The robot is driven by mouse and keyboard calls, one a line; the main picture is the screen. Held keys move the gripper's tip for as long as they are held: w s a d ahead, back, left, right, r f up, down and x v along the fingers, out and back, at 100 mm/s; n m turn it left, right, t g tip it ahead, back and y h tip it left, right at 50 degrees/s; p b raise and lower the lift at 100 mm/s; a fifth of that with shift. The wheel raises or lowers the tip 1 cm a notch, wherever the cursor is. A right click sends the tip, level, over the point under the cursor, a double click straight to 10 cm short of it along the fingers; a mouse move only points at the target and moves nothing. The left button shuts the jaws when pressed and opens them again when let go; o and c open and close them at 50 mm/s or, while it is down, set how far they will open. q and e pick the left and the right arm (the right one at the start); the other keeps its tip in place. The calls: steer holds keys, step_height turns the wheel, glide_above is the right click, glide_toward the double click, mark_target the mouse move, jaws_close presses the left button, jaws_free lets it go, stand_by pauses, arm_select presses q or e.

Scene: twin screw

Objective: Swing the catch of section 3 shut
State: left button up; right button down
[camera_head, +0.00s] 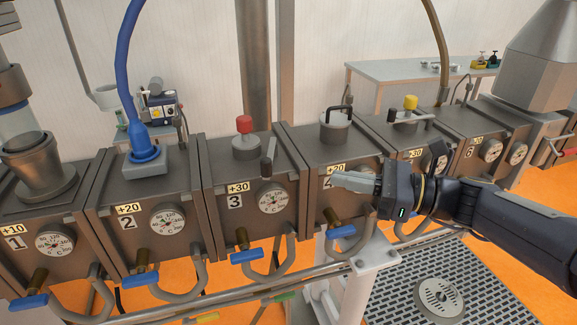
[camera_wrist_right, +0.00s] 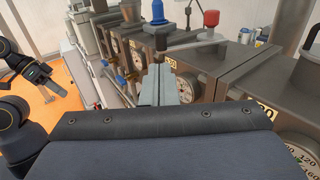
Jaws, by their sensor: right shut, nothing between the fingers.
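Section 3 (camera_head: 235,187) is a dark metal box with a "+30" label and a round gauge. In the right wrist view, a dark upright lever (camera_wrist_right: 160,40) beyond my fingertips looks like this catch. My right gripper (camera_head: 336,182) is shut and empty in front of section 4, right of the catch and apart from it. Its closed fingers also show in the right wrist view (camera_wrist_right: 163,72). My left gripper (camera_wrist_right: 48,80) appears only in the right wrist view, too small to judge.
A red-knobbed plug (camera_head: 245,127) stands on section 3. Section 4 (camera_head: 330,160), with a black-handled lid, lies to its right, and section 2 (camera_head: 150,205), with a blue hose, to its left. Blue-handled valves and curved pipes run below.

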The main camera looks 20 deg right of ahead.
mark_target(271, 166)
steer(key=p+x, duration=0.1)
steer(key=x, duration=0.9)
steer(key=shift+w+a+p, duration=0.2)
steer(key=shift+a+p, duration=0.1)
steer(key=shift+p, duration=0.05)
steer(key=shift+d, duration=0.1)
